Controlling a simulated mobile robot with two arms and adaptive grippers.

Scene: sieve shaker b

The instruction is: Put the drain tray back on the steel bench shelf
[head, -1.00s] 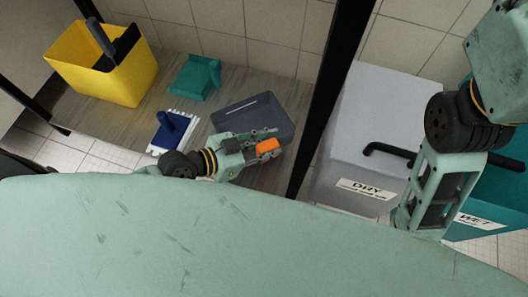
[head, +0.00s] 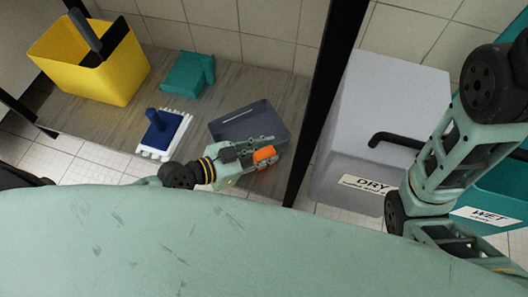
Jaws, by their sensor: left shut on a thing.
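The fingers hide part of the near wall, and the exact contact is hidden. My right arm comes in at the right edge; its gripper is out of view.
A yellow bucket (head: 115,75), a teal dustpan-like piece (head: 187,73) and a blue-and-white brush (head: 163,133) stand left of the tray. A black post (head: 320,100) borders the shelf at right. Beyond it are a grey DRY bin (head: 385,100) and a teal WET bin (head: 500,195).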

